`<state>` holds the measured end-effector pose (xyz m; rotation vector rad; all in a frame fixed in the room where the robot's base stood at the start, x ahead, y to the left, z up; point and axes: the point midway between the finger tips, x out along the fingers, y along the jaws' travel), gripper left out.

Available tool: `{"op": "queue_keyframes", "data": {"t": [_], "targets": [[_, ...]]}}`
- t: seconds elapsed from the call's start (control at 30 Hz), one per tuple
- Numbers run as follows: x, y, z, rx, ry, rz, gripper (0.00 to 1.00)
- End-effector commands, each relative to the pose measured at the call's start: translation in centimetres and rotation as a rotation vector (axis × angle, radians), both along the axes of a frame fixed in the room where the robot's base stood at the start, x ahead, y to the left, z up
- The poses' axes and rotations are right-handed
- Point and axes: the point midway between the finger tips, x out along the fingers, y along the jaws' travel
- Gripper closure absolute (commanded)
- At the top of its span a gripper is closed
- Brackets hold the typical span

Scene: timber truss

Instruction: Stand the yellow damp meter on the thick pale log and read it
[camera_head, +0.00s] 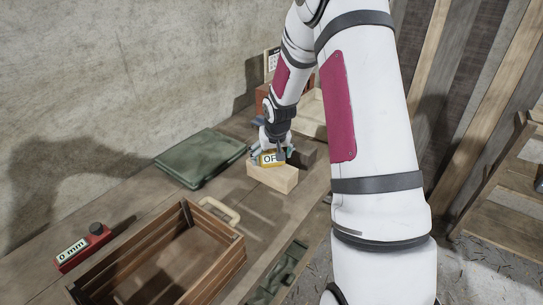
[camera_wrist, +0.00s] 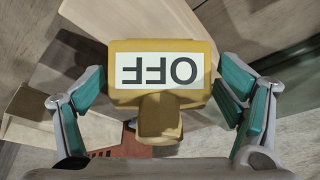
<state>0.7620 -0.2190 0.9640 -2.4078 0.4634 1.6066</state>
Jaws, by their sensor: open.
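The yellow damp meter (camera_head: 267,159) is at the thick pale log (camera_head: 272,178) on the bench, and appears to stand on its top. The log is a squared pale block; its underside contact with the meter is hard to see. In the wrist view the meter (camera_wrist: 160,108) fills the middle, its white display reading OFF upside down. My gripper (camera_head: 273,153) is around the meter. The wrist view shows my gripper's (camera_wrist: 160,92) teal-padded fingers spread on either side, with gaps between them and the meter. In the head view the fingers partly hide the display.
A slatted wooden crate (camera_head: 232,252) stands in front, with a pale handle-shaped piece (camera_head: 219,210) beside it. A red gauge reading 0 mm (camera_head: 84,247) is at the lower left. A darker block (camera_head: 303,155) sits close behind the log.

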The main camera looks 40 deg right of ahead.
Motion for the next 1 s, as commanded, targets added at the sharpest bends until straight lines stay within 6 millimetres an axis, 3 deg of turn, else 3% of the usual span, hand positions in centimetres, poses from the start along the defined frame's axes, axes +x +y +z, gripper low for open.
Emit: {"op": "queue_keyframes", "data": {"t": [0.23, 0.6, 1.0], "targets": [[-0.4, 0.1, 1.4, -0.001, -0.002, 0.000, 0.14], [-3.0, 1.1, 8.2, -0.002, -0.004, -0.001, 0.14], [-4.6, 2.4, 12.4, -0.008, -0.001, 0.012, 0.14]]}}
